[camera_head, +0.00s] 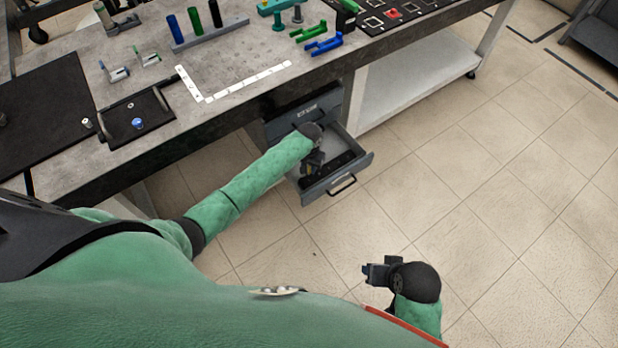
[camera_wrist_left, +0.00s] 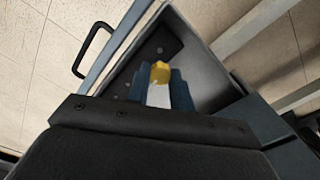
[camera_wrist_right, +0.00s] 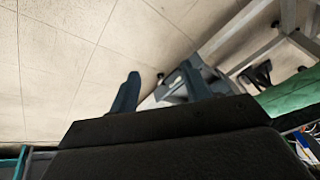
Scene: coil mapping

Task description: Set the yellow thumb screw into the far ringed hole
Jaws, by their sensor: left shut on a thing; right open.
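The yellow thumb screw (camera_wrist_left: 160,72) sits between the blue fingers of my left gripper (camera_wrist_left: 158,88), with a pale part below its yellow end. In the head view my left gripper (camera_head: 314,162) is inside the open drawer (camera_head: 361,164), and the screw cannot be made out there. A dark plate (camera_wrist_left: 171,42) with small holes lies in the drawer close to the screw. I cannot tell which hole is ringed, or whether the screw touches the plate. My right gripper (camera_head: 377,271) is open and empty above the floor, and its spread fingers show in the right wrist view (camera_wrist_right: 160,88).
The drawer hangs under the workbench (camera_head: 225,118). On the bench are a black tray (camera_head: 150,138) with a blue-topped piece, a white L-shaped ruler (camera_head: 245,83), coloured cylinders in a rack (camera_head: 210,36), and green and blue brackets.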

